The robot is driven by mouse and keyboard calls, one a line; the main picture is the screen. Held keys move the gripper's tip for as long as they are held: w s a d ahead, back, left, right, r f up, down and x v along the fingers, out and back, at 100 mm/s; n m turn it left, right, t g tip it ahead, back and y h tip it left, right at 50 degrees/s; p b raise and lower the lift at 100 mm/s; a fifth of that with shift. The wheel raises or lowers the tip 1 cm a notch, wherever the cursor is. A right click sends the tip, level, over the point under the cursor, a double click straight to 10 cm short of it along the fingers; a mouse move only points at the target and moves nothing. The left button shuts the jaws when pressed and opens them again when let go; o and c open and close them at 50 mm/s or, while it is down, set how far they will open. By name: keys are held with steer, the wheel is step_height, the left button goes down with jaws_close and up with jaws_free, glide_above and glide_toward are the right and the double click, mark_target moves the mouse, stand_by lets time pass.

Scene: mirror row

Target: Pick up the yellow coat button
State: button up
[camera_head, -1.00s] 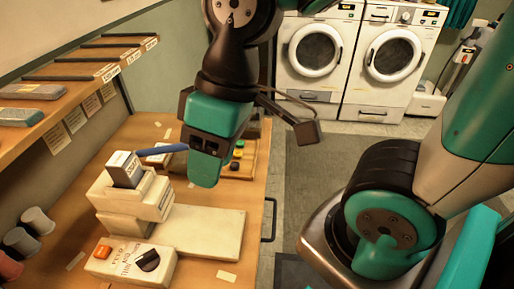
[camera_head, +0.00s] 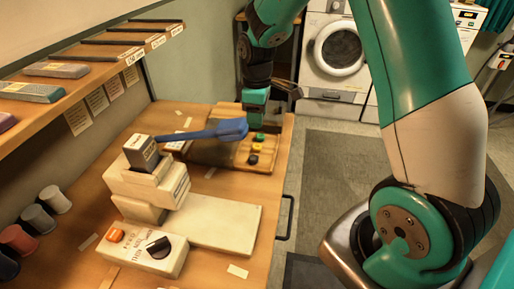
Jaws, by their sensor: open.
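The yellow coat button (camera_head: 256,147) looks like a small yellow piece in a wooden tray (camera_head: 228,160) on the bench. It lies between a green piece (camera_head: 260,136) and a dark piece (camera_head: 253,159). My gripper (camera_head: 256,120) points down over the far part of the tray, just beyond these pieces in the picture. It is open and holds nothing that I can see. Its fingertips are small and partly hidden, so I cannot tell their exact height above the tray.
A blue paddle-shaped thing (camera_head: 215,132) reaches from the white machine (camera_head: 150,185) towards the tray, close to my gripper. A control box (camera_head: 145,243) with an orange button and black knob stands in front. A shelf (camera_head: 75,88) hangs at left.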

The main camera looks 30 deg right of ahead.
mark_target(257, 146)
step_height(257, 146, down, 10)
steer(key=shift+s+r+p, duration=0.1)
steer(key=shift+s+p, duration=0.05)
steer(key=shift+p, duration=0.2)
steer(key=c, duration=0.7)
